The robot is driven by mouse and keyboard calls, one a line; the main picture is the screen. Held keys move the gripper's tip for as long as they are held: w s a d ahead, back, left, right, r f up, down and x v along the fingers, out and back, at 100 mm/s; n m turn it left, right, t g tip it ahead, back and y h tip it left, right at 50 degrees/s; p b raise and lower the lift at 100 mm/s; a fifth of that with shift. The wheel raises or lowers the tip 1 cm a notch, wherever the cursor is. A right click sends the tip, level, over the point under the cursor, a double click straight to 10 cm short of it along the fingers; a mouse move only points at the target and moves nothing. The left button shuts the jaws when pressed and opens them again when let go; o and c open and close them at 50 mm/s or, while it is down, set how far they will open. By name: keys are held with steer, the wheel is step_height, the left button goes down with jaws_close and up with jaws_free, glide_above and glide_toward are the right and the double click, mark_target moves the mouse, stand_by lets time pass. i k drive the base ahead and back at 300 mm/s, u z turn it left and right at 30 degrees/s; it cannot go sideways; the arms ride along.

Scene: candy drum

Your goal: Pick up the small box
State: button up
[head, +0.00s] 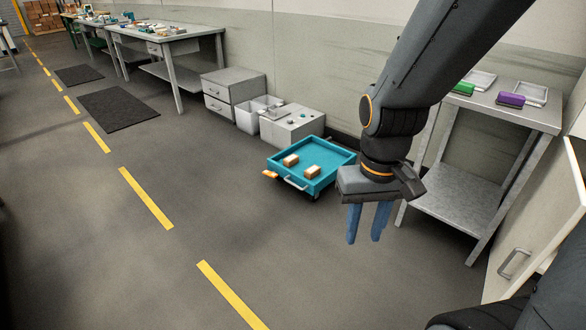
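Two small orange-brown boxes lie apart inside a teal tray-like cart (327,179) on the floor. One box (291,160) is toward the left and the other box (312,172) is nearer the front; I cannot tell which one the task means. My gripper (364,240) hangs with its blue fingers pointing down, in front and to the right of the cart in the picture. A gap shows between the fingers and nothing is between them. My arm hides part of the area behind the cart's right side.
A grey box unit (293,126) and a drawer cabinet (233,90) stand behind the cart. A metal table (535,115) with green and purple items stands right. A pale cabinet door (535,225) is at the right edge. The floor left and in front is clear.

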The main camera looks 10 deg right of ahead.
mark_target(292, 159)
steer(key=z, duration=0.55)
steer(key=i, duration=0.9)
steer(key=z, duration=0.5)
steer(key=i, duration=1.3)
steer(key=u, duration=0.7)
steer(key=i, duration=0.8)
steer(key=u, duration=1.2)
steer(key=i, duration=0.45)
steer(key=u, duration=0.4)
